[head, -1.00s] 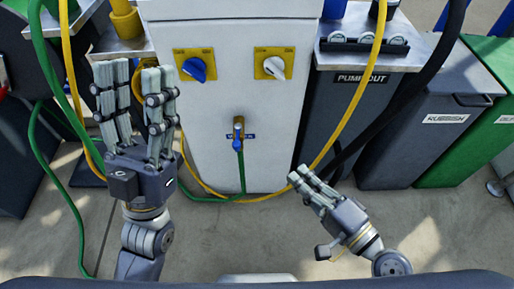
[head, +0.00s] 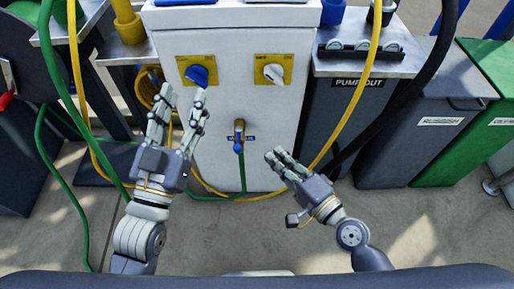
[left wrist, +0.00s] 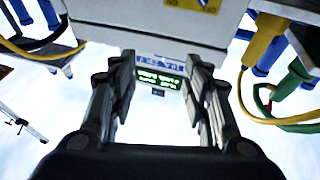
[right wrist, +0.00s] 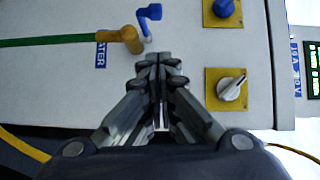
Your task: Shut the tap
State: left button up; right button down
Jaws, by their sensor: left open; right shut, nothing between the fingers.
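The tap (head: 239,128) is a brass tap with a blue handle (head: 238,146), low on the front of the white pedestal (head: 222,115). A green hose hangs below it. In the right wrist view the brass body (right wrist: 130,40) and blue handle (right wrist: 150,12) are just beyond my fingertips. My right gripper (head: 274,155) is shut and empty, to the right of the tap and apart from it. My left gripper (head: 182,92) is open and empty, left of the tap, pointing up near the left switch. Whether water runs cannot be told.
Above the tap are a blue knob (head: 196,75) and a white knob (head: 273,73) on yellow plates. Yellow and green hoses (head: 67,206) hang at the left, and a yellow hose (head: 352,106) at the right. Grey bins (head: 410,130) stand to the right. The floor in front is clear.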

aim_at(238, 139)
pick_arm(q)
jog(key=shift+w+a+f+g, duration=0.15)
jog(key=shift+f+g, duration=0.2)
jog(key=shift+f, duration=0.3)
jog(key=shift+w+d+f+g, duration=0.15)
jog(key=shift+f+g, duration=0.2)
jog(key=shift+f, duration=0.3)
pick_arm(e)
jog(key=shift+w+a+f, duration=0.1)
jog(key=shift+w+a, duration=0.3)
jog(key=shift+a, duration=0.45)
jog(key=shift+w+a+f, duration=0.1)
jog(key=shift+w+a, duration=0.25)
jog(key=shift+a, duration=0.55)
jog(key=shift+w+a, duration=0.4)
jog(key=shift+a, duration=0.45)
